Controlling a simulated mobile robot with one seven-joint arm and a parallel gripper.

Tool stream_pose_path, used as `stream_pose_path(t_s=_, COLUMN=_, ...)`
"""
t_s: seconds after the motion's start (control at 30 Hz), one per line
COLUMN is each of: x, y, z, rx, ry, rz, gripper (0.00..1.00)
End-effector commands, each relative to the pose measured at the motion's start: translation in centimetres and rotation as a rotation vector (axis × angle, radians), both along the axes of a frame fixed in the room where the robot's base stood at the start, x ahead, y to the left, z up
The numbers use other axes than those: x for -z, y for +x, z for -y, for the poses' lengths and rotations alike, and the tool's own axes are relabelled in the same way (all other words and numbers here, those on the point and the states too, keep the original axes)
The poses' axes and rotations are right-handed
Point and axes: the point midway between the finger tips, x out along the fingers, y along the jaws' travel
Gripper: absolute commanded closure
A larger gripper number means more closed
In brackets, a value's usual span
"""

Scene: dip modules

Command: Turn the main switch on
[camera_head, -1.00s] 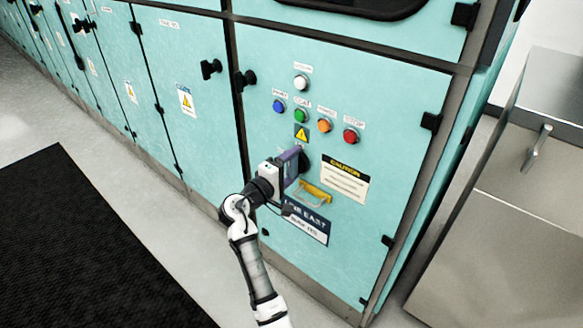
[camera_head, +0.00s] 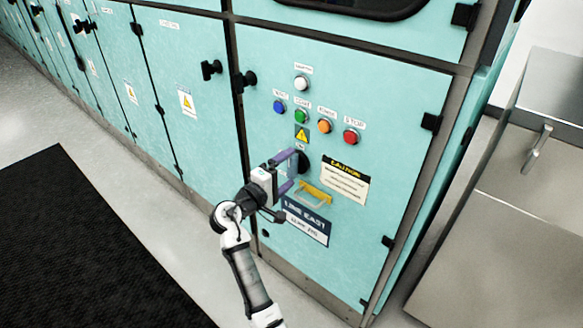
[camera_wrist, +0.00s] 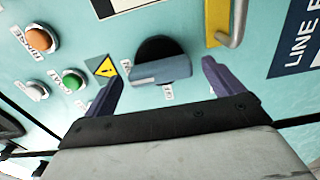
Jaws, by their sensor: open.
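The main switch is a round black rotary switch (camera_wrist: 157,48) with a grey-blue bar handle (camera_wrist: 160,70) on the teal cabinet door. In the head view its black part (camera_head: 303,162) shows just beyond my gripper (camera_head: 291,170), which hides some of it. My gripper is open and empty. In the wrist view its two purple fingers (camera_wrist: 163,76) stand apart, one towards each end of the handle. The handle lies roughly along the line between them. Contact cannot be told. Small labels around the switch are too blurred to read.
A yellow and metal pull handle (camera_head: 314,194) juts out just below right of the switch. Above are white, blue, green, orange and red (camera_head: 350,137) buttons and a warning triangle (camera_head: 302,133). A caution sign (camera_head: 345,179) is at right. A steel cabinet (camera_head: 520,200) stands further right.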

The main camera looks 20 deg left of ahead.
Motion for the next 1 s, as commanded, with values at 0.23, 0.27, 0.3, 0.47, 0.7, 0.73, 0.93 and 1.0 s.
stream_pose_path(t_s=0.23, x=0.1, y=-5.5, z=-2.1, rx=-0.004, ry=0.0, rz=-0.001, gripper=0.07)
stream_pose_path(t_s=0.27, x=0.1, y=-6.2, z=-2.3, rx=-0.004, ry=0.0, rz=-0.001, gripper=0.07)
stream_pose_path(t_s=0.3, x=0.1, y=-6.9, z=-2.6, rx=-0.005, ry=0.0, rz=-0.001, gripper=0.07)
stream_pose_path(t_s=0.47, x=0.1, y=-9.3, z=-3.4, rx=-0.003, ry=0.0, rz=-0.001, gripper=0.07)
stream_pose_path(t_s=0.7, x=0.0, y=-10.6, z=-3.8, rx=0.0, ry=0.001, rz=0.0, gripper=0.07)
stream_pose_path(t_s=0.73, x=0.0, y=-10.6, z=-3.8, rx=0.001, ry=0.001, rz=-0.001, gripper=0.07)
stream_pose_path(t_s=0.93, x=0.0, y=-10.6, z=-3.8, rx=0.0, ry=0.001, rz=-0.001, gripper=0.07)
stream_pose_path(t_s=1.0, x=0.0, y=-10.6, z=-3.8, rx=0.0, ry=0.001, rz=-0.001, gripper=0.07)
